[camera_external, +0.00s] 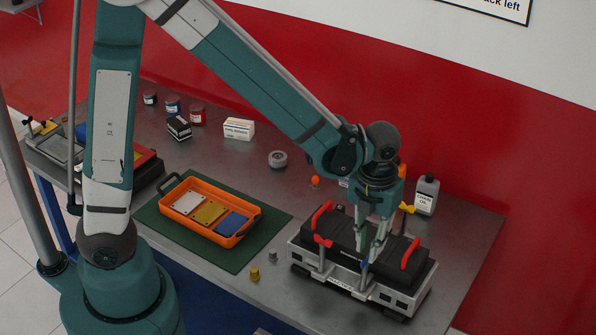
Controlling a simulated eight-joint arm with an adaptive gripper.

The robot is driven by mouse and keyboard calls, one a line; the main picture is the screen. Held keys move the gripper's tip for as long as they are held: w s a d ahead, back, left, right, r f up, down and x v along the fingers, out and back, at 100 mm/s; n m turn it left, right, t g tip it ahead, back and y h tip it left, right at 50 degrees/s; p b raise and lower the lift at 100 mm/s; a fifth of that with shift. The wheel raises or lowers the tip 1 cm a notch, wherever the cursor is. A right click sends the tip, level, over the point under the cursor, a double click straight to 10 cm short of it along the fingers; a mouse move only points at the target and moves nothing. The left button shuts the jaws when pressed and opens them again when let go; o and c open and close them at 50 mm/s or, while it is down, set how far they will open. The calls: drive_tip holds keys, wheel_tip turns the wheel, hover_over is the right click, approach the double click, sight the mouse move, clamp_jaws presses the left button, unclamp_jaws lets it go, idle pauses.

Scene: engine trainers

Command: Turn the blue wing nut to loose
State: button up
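The engine trainer is a black block in a grey metal frame (305,258) at the right of the bench, with two red handles on top. A small blue wing nut (365,265) shows at the front of the block, partly hidden by my fingers. My gripper (367,257) points down over the front middle of the trainer, with its fingertips at the blue wing nut. I cannot tell whether the fingers are closed on it or around it, nor which way its wings point.
A red wing nut (323,241) is front left on the trainer and a yellow one (407,208) is at its back right. A white bottle (426,195) stands behind. An orange tray (180,215) lies on a green mat (158,226) to the left.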

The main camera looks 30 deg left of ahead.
sight(367, 271)
drive_tip(key=shift+f, duration=1.55)
drive_tip(key=shift+c, duration=0.4)
clamp_jaws()
